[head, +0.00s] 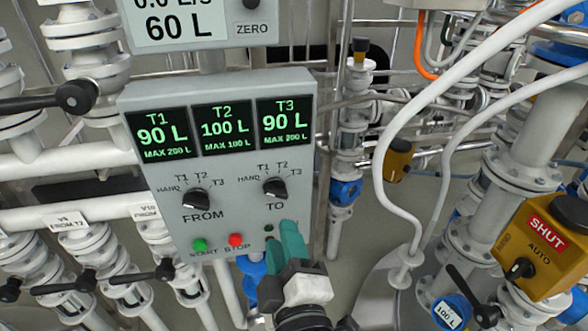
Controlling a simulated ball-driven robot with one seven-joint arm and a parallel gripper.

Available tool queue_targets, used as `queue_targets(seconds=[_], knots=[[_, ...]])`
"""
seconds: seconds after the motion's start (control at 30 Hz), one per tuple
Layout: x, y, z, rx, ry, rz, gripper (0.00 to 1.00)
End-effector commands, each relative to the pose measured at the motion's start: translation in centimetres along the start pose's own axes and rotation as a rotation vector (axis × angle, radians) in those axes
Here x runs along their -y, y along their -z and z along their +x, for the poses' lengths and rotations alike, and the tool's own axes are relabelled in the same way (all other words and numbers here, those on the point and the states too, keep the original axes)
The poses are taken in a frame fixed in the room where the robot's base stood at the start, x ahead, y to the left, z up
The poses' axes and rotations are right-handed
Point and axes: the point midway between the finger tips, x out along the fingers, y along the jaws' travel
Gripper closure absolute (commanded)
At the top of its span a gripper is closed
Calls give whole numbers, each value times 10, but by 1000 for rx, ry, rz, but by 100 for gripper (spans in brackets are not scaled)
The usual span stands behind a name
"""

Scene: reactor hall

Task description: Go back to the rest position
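My gripper (286,243) has teal fingers and sits in front of the lower right corner of the grey control panel (235,225). The fingers overlap in this view, so I cannot tell their opening or whether they touch the panel. I see nothing held between them. The panel carries a FROM knob (195,201), a TO knob (275,187), a green START button (199,245) and a red STOP button (236,240). Its displays read T1 90 L (161,132), T2 100 L (225,129) and T3 90 L (285,125).
Above the panel, a meter (200,22) reads 60 L and has a ZERO button. White pipes and black-handled valves (130,277) crowd the left. A yellow actuator (545,248) marked SHUT stands at right. A white hose (388,150) hangs right of the panel.

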Motion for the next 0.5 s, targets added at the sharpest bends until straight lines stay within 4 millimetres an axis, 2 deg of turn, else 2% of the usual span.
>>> queue_targets(seconds=[0.07,0.17,0.27,0.37,0.4,0.5], knots=[[0,-2,0,6,2,3,62],[3,-22,-1,55,22,32,62],[12,-67,-6,171,71,105,62],[25,-129,-21,340,136,217,62],[32,-154,-31,415,165,267,62],[51,-213,-64,602,234,398,62]])
